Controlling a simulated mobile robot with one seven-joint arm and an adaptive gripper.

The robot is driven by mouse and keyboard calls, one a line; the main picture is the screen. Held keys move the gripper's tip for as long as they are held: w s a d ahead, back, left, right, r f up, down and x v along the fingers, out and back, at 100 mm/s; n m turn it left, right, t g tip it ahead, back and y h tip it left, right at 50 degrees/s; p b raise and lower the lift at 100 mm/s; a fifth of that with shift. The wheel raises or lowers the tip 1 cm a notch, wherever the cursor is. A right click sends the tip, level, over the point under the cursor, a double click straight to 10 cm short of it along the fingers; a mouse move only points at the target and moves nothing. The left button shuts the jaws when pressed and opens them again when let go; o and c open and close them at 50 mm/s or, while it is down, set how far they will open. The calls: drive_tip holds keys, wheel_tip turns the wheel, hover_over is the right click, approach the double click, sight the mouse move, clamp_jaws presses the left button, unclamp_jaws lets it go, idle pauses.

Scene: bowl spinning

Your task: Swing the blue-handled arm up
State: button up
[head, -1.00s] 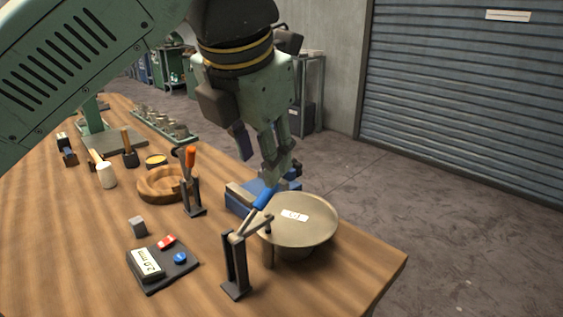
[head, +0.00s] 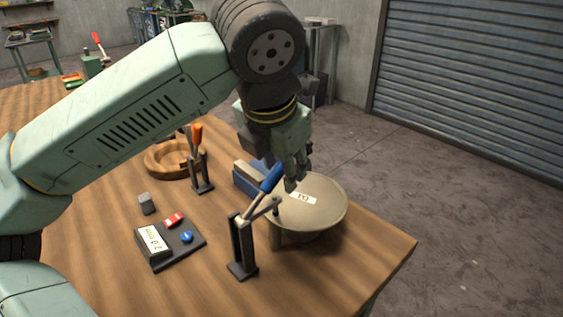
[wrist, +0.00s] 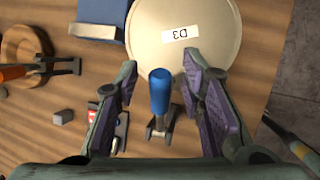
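The blue-handled arm (head: 271,178) is hinged on a dark upright post (head: 241,246). Its handle slants up from the post, beside a round pale metal bowl or disc (head: 325,207) labelled D3. A short link with a dark tip reaches from the post to the disc's near edge. My gripper (head: 292,185) hangs just beside the handle, over the disc. In the wrist view the blue handle (wrist: 160,92) stands between my gripper's two spread fingers (wrist: 162,98), with gaps on both sides. My gripper is open and holds nothing.
An orange-handled lever (head: 197,136) stands by a wooden ring (head: 160,160) at left. A dark tray (head: 158,259) with a label block, red and blue pieces lies in front of them, near a small grey cube (head: 146,204). A blue block (head: 246,182) sits behind the handle.

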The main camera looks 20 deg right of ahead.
drive_tip(key=shift+f, duration=0.25)
drive_tip(key=shift+c, duration=0.5)
clamp_jaws()
drive_tip(key=shift+w, duration=0.1)
